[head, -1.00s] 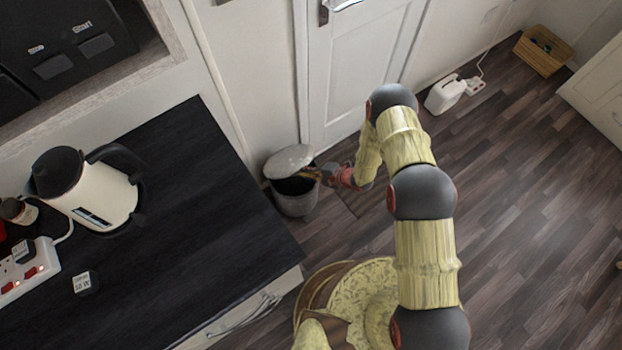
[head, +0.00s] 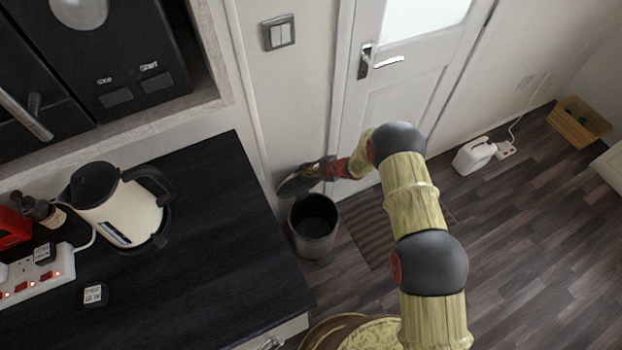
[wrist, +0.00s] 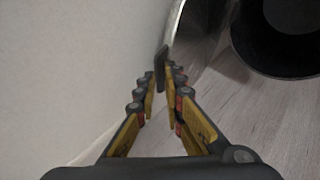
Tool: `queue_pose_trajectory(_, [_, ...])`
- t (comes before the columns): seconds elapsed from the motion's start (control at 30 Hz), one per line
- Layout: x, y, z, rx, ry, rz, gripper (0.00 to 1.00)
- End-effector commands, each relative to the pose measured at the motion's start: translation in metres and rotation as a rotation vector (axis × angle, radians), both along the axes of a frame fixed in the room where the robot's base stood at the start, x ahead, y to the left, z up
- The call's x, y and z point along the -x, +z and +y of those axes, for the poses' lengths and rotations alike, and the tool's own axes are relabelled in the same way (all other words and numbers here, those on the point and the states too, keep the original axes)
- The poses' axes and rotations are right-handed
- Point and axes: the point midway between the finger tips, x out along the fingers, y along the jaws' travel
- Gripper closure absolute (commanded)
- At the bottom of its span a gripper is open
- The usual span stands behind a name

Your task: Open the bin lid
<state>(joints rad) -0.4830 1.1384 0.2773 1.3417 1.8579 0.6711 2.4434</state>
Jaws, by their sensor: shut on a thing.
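The grey bin (head: 312,247) stands on the floor beside the dark worktop, and its round mouth is uncovered. The bin lid (head: 295,184) is tipped up steeply at the back of the bin, near the wall. My gripper (head: 322,170) is at the lid's right edge, shut on it. In the wrist view, my gripper (wrist: 165,78) has its fingertips closed around a dark tab at the edge of the lid (wrist: 203,38). The open bin (wrist: 270,62) shows at the upper right there, dark inside.
The black worktop (head: 190,255) with a kettle (head: 118,207) is left of the bin. A white door (head: 385,110) and wall are close behind the lid. A striped mat (head: 375,232) lies right of the bin.

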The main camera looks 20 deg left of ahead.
Motion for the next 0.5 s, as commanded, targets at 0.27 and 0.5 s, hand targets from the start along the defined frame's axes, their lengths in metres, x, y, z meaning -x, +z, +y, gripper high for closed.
queue_pose_trajectory(0.27, [-0.0108, 0.0042, 0.0093, -0.002, -0.001, -0.005, 1.0])
queue_pose_trajectory(0.5, [-0.0113, 0.0047, 0.0097, -0.002, -0.001, -0.007, 1.0])
